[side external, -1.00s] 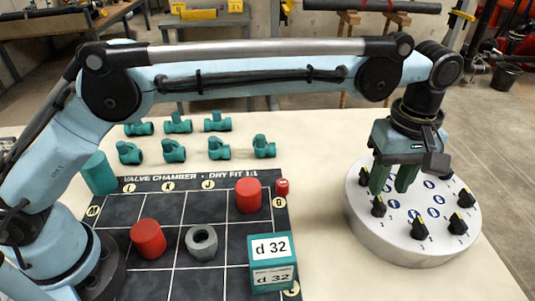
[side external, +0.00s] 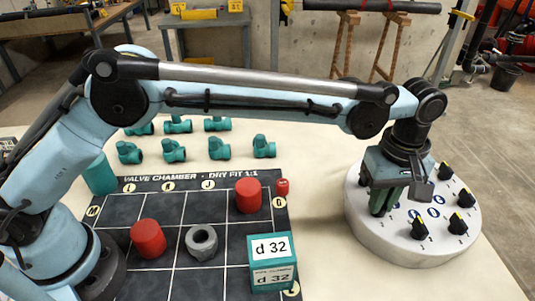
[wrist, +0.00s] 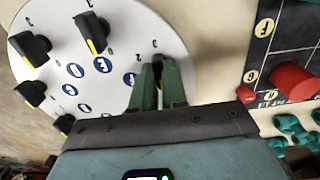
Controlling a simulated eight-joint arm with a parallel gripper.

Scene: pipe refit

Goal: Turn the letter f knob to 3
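A round white dial plate (side external: 362,222) carries several black knobs with yellow pointer marks and blue oval letter labels. The plate also shows in the wrist view (wrist: 140,30). The letters are too small for me to read with certainty, so I cannot tell which knob is f. My gripper (side external: 382,208) is down at the plate's near-left edge. In the wrist view its green fingers (wrist: 160,70) stand on both sides of one dark knob (wrist: 158,66), mostly hidden between them. I cannot tell whether they press on it. That knob's pointer and setting are hidden.
Another knob (side external: 419,229) stands to the right of my gripper, with more knobs (side external: 457,223) around the rim. A dark grid mat (side external: 180,285) with red cylinders (side external: 248,196) and a teal d 32 box (side external: 272,262) lies left. Green valve fittings (side external: 219,148) stand behind the mat.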

